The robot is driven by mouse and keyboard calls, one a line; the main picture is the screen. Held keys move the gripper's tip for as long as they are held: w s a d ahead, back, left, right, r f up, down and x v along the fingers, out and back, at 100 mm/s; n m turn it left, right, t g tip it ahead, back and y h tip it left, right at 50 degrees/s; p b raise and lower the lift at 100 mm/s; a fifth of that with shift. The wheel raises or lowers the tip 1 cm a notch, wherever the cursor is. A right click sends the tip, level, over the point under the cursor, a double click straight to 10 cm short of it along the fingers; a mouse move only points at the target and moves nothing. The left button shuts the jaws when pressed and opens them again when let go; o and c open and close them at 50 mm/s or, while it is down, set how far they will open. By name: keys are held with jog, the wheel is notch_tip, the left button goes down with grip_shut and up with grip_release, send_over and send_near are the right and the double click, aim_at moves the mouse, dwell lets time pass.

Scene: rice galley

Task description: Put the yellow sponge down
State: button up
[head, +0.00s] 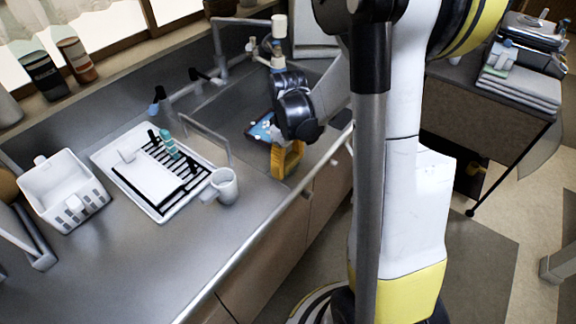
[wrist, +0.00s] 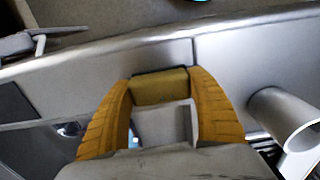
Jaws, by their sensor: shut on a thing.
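My gripper (head: 286,160) is low over the metal counter, by the front corner of the sink. In the wrist view its orange fingers (wrist: 160,90) are shut on the yellow sponge (wrist: 158,87), a small yellow block with a dark edge. In the head view I cannot make out the sponge apart from the similarly coloured fingers. I cannot tell whether the sponge touches the counter.
A white mug (head: 225,186) stands left of my gripper; it also shows in the wrist view (wrist: 283,115). A white dish rack tray (head: 103,152) and a white basket (head: 62,190) stand farther left. The sink (head: 232,97) lies behind. The front counter (head: 150,262) is clear.

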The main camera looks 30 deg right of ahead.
jog(key=o, duration=0.4)
jog(key=shift+f, duration=0.15)
jog(key=o, duration=0.4)
